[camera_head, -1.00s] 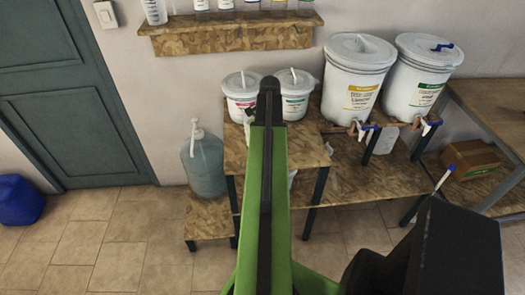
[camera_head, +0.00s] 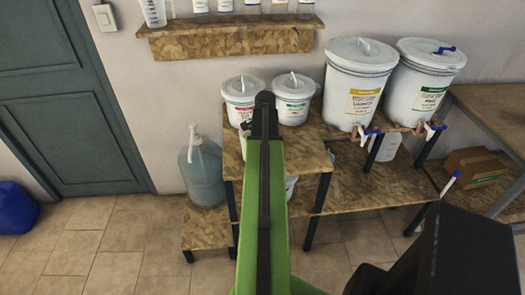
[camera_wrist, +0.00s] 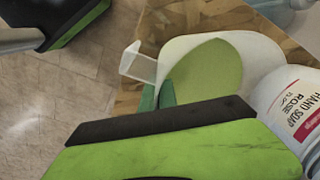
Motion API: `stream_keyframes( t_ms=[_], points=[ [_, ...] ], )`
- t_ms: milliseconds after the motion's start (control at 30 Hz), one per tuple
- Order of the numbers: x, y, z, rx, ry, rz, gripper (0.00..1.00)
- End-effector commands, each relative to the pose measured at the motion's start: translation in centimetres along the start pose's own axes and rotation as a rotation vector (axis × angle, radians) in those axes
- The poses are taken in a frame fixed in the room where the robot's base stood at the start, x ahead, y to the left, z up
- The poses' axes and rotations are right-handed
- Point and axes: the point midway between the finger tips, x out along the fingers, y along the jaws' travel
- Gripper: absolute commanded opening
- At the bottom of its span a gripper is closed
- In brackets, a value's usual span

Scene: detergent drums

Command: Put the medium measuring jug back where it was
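A pale, translucent jug-like vessel (camera_wrist: 258,52) with a green oval inside it and a clear tab at its left shows in the wrist view, close beyond my gripper. I cannot tell its size, or whether it is held or standing. In the head view my arm reaches up to the small table, and my gripper (camera_head: 265,105) is at its far end, in front of two small drums. Its fingers are hidden, so open or shut does not show. A whitish thing (camera_head: 243,143) shows just left of the arm there. Another measuring jug (camera_head: 153,12) stands on the wall shelf.
The small drums (camera_head: 239,89) (camera_head: 293,84) stand at the table's back; a hand soap drum (camera_wrist: 292,105) is close right in the wrist view. Large drums with taps (camera_head: 355,72) (camera_head: 422,70) stand right. A blue bottle (camera_head: 203,172) stands left on a low stand. Floor at left is mostly clear.

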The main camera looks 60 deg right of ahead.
Motion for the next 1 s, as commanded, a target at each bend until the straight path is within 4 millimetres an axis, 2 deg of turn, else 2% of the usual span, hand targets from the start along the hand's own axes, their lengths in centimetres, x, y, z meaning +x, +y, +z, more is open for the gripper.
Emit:
stream_keyframes(
  t_ms=[33, 200, 567, 767, 1000],
  points=[
    [0.3, 0.0, 0.0, 0.000, 0.000, -0.001, 0.00],
    [0.1, 0.0, 0.0, 0.001, 0.000, 0.000, 0.24],
    [-0.2, 0.0, -0.1, 0.001, 0.000, 0.000, 0.24],
    [-2.5, 0.0, -0.1, 0.002, 0.000, 0.000, 0.24],
    [-7.7, 0.0, -0.1, 0.002, 0.000, 0.000, 0.24]
  ],
)
